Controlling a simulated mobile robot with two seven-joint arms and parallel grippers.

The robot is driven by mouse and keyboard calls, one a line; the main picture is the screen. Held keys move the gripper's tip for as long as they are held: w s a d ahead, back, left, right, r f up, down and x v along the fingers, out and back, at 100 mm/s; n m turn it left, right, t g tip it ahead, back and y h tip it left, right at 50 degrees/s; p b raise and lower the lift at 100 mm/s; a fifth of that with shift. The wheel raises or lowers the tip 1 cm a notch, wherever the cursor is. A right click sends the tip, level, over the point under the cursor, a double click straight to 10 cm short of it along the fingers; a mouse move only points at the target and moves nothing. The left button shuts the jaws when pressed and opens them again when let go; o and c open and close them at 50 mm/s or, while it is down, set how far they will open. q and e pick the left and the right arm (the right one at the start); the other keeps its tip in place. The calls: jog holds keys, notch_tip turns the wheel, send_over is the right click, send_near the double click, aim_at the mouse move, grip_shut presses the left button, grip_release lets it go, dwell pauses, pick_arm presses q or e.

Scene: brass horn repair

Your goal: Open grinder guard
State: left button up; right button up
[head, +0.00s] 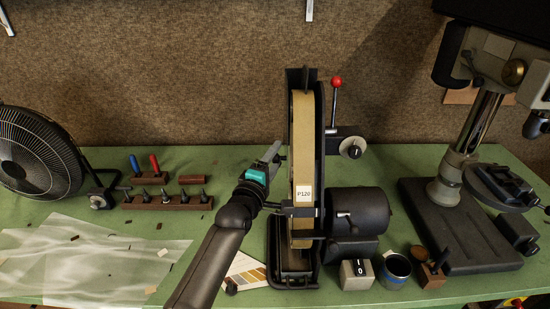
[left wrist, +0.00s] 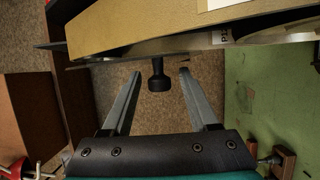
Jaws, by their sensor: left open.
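The belt grinder (head: 303,150) stands upright on the green bench, with a tan belt marked P120 and dark side plates. I cannot clearly tell the guard from the frame in the head view. My left gripper (head: 274,154) is at the grinder's left side, beside the belt. In the left wrist view, my open left gripper (left wrist: 160,71) has a black knob (left wrist: 158,81) between its fingertips, with gaps on both sides. The knob hangs from a dark edge along the tan belt (left wrist: 140,25). My right gripper is not in view.
A red-topped lever (head: 336,82) and a motor (head: 357,210) are on the grinder's right. A switch box (head: 355,274) and a tin (head: 396,270) stand in front. A fan (head: 38,152) and tool rack (head: 165,201) are left; a drill press (head: 460,225) is right.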

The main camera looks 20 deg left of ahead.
pick_arm(q)
jog(key=shift+c, duration=0.3)
grip_shut()
dwell(0.3)
dwell(0.9)
